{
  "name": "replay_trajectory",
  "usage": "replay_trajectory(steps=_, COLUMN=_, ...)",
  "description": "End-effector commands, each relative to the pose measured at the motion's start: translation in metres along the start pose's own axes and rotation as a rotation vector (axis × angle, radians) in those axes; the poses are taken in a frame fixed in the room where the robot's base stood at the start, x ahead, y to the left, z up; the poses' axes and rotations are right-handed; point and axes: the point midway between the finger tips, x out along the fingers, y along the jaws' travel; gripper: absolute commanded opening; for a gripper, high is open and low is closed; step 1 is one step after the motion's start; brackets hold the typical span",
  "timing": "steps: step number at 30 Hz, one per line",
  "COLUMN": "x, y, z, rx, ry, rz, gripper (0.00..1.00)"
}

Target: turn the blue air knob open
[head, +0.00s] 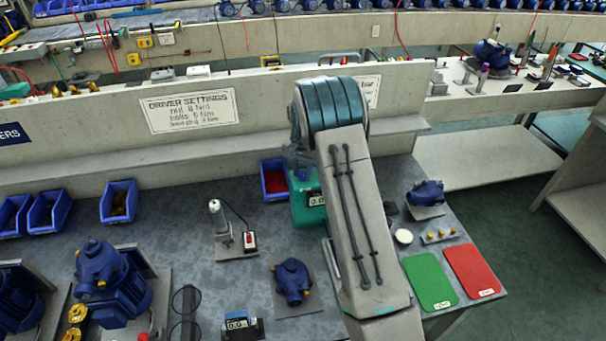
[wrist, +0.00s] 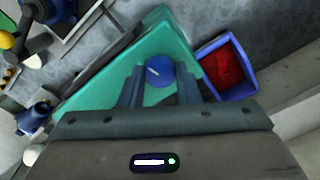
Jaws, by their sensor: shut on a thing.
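The blue air knob (wrist: 160,72) is round with a pale mark on its top, and it sits on a teal-green unit (wrist: 110,86). In the wrist view my gripper (wrist: 160,84) has one finger on each side of the knob and is shut on it. The pale mark runs at a slant. In the head view the green unit (head: 303,206) with a small display stands left of my arm.
A blue bin with red parts (wrist: 226,66) stands right beside the green unit. A driver on a stand (head: 222,230), a blue pump (head: 292,281), a green mat (head: 430,282) and a red mat (head: 473,271) are on the bench. A low wall (head: 270,110) runs behind.

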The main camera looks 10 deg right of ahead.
Motion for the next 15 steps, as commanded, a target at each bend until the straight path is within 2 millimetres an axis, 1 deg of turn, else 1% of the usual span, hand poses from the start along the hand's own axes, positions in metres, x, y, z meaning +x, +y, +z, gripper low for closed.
replay_trajectory(steps=1, x=0.0034, y=-0.0003, z=-0.0006, rx=-0.04, ry=0.002, rz=-0.002, gripper=0.07)
replay_trajectory(steps=15, x=0.0018, y=-0.0002, z=-0.0005, rx=-0.486, ry=0.003, rz=-0.002, gripper=0.07)
